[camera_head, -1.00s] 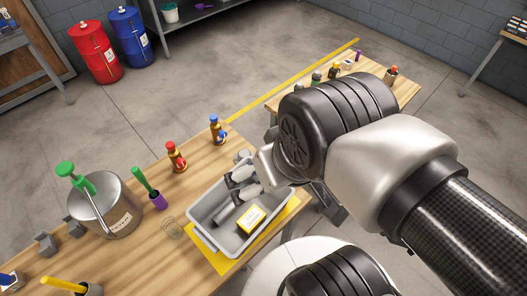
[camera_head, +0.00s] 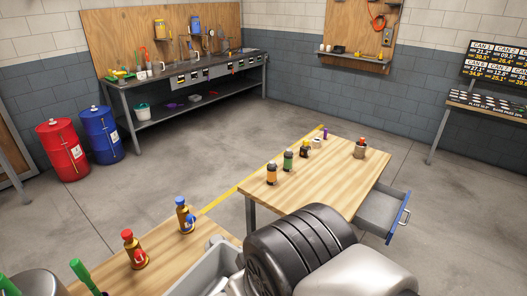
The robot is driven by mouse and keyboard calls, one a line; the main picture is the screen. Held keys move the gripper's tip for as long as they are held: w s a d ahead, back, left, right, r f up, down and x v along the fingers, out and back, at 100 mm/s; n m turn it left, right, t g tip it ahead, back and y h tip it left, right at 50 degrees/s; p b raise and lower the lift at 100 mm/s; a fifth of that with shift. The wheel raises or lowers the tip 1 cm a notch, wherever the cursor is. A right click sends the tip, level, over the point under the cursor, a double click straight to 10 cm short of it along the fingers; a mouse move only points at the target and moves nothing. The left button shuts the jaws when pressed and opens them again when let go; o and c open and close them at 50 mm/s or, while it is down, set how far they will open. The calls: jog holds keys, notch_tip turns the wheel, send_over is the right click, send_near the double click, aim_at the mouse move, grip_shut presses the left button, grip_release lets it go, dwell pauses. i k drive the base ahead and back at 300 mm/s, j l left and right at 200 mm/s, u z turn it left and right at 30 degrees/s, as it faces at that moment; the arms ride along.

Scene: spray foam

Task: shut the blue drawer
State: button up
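The blue drawer is pulled out from the right end of the farther wooden table. Its blue front (camera_head: 399,217) faces right, and its grey inside (camera_head: 378,210) is open to view and looks empty. My arm's large dark joint and pale link fill the bottom centre, in front of the nearer table and tray. My gripper's fingers do not show; they are out of frame or hidden behind the arm. The drawer is well beyond the visible part of my arm, with a gap between them.
The farther table (camera_head: 330,180) carries several small bottles and a cup (camera_head: 360,150). The nearer table (camera_head: 120,255) holds a red-capped bottle (camera_head: 134,250), a blue-capped bottle (camera_head: 185,215) and a grey tray (camera_head: 205,268). Bare floor (camera_head: 440,200) lies right of the drawer.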

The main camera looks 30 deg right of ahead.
aim_at(377, 216)
jog(key=k+l+z, duration=0.1)
jog(key=z, duration=0.4)
jog(key=l+z, duration=0.3)
jog(key=z, duration=0.2)
jog(key=l+z, duration=0.4)
jog(key=l, duration=1.65)
jog(key=i+j+u, duration=0.2)
jog(key=i+u, duration=0.15)
jog(key=i, duration=0.15)
jog(key=i+u, duration=0.3)
jog(key=i, duration=0.25)
